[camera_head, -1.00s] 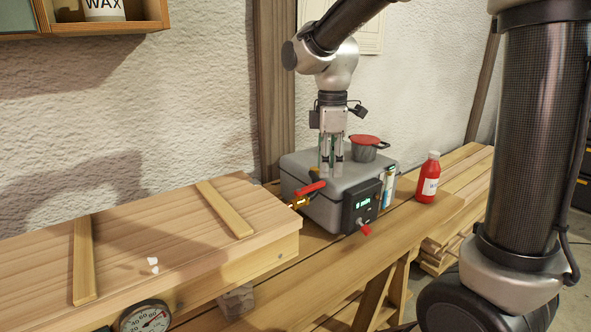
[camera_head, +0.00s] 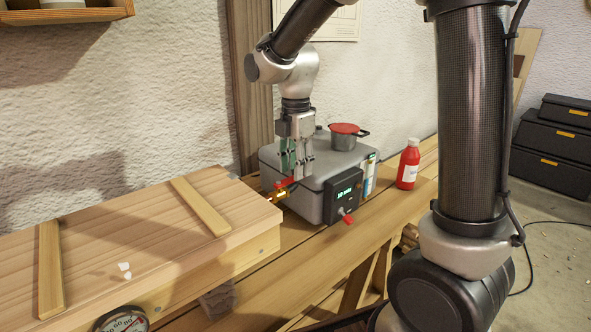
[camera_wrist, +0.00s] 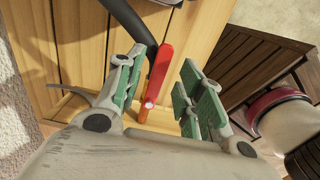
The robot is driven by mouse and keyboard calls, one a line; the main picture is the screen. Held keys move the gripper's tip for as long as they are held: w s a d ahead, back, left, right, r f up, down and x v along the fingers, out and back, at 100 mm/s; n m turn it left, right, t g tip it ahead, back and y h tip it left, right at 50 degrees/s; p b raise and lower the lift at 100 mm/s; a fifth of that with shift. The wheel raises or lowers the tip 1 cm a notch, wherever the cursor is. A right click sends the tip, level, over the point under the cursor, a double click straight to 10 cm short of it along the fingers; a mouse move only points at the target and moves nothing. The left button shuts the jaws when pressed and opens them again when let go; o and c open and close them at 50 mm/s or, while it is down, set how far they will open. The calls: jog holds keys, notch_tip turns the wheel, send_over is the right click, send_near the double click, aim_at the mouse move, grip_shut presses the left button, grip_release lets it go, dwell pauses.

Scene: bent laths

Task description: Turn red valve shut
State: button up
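The red valve is a red lever handle (camera_head: 286,183) on a small brass body (camera_head: 279,195), at the left front side of the grey box (camera_head: 310,189), close to the end of the wooden chest. My gripper (camera_head: 296,174) points down at the box's left front edge, just above the lever. In the wrist view the red lever (camera_wrist: 160,72) lies between the two green-padded fingers (camera_wrist: 163,88), with gaps on both sides. My gripper is open. The fingertips partly hide the lever in the head view.
The long wooden chest (camera_head: 130,245) lies to the left, with a round gauge (camera_head: 124,321) on its front. A red-lidded pot (camera_head: 346,137) stands on the box. A lit display (camera_head: 343,199) and red knob (camera_head: 348,219) are on its front. A red bottle (camera_head: 408,165) stands right.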

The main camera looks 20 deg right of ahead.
jog(key=shift+f, duration=0.7)
grip_shut()
